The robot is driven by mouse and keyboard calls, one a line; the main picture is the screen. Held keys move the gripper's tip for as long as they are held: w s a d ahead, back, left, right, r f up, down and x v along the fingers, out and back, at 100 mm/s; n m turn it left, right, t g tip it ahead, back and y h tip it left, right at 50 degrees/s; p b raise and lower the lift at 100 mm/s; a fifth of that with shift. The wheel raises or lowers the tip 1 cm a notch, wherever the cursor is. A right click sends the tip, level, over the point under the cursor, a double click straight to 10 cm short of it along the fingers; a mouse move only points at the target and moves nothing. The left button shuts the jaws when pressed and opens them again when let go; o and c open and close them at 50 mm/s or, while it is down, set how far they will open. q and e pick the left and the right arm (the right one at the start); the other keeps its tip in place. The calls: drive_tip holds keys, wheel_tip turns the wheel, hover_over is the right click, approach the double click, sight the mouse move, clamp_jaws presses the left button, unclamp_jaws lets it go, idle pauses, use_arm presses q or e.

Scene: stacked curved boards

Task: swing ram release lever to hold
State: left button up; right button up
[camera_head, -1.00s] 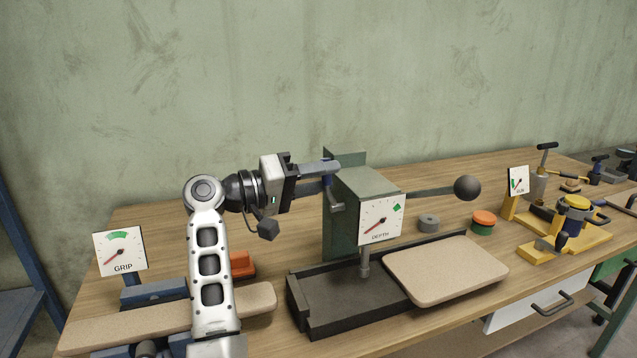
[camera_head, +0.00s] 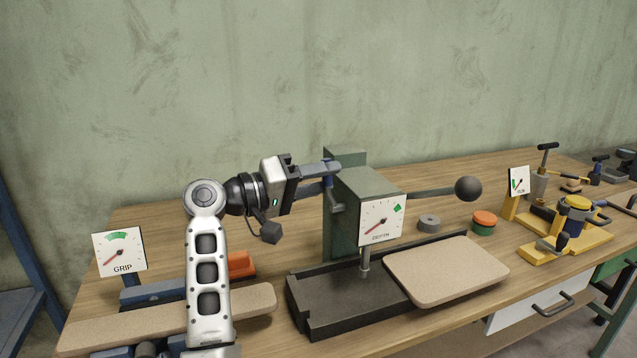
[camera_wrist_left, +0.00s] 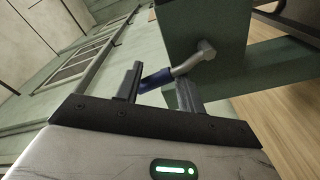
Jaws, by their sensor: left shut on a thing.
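The press (camera_head: 368,186) is a green-grey box on a column, with a DEPTH gauge (camera_head: 381,220) on its front. Its release lever (camera_head: 329,179), a bent grey rod with a blue grip, sticks out of the left side. My left gripper (camera_head: 325,171) reaches it from the left and is shut on it, with the fingers partly covering the blue grip. In the left wrist view the blue grip (camera_wrist_left: 157,80) sits between the two fingers, and the grey rod runs to the box. The DEPTH needle points to the lower left, away from the green mark. My right gripper is out of view.
A long handle with a black ball (camera_head: 468,188) juts right from the press. A curved board (camera_head: 445,270) lies on the black base tray. A GRIP gauge (camera_head: 120,251) and another board (camera_head: 130,322) are at left. Yellow fixtures (camera_head: 580,238) stand at right.

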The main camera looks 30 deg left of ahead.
use_arm(q)
drive_tip(key=o, duration=0.6)
drive_tip(key=shift+s+d+f+g+h, duration=0.3)
drive_tip(key=shift+d+g, duration=0.1)
drive_tip(key=shift+d, duration=0.25)
drive_tip(key=shift+c, duration=0.2)
drive_tip(key=shift+s, duration=0.1)
drive_tip(key=v, duration=0.6)
drive_tip(key=shift+s+r, duration=0.2)
drive_tip(key=shift+s, duration=0.05)
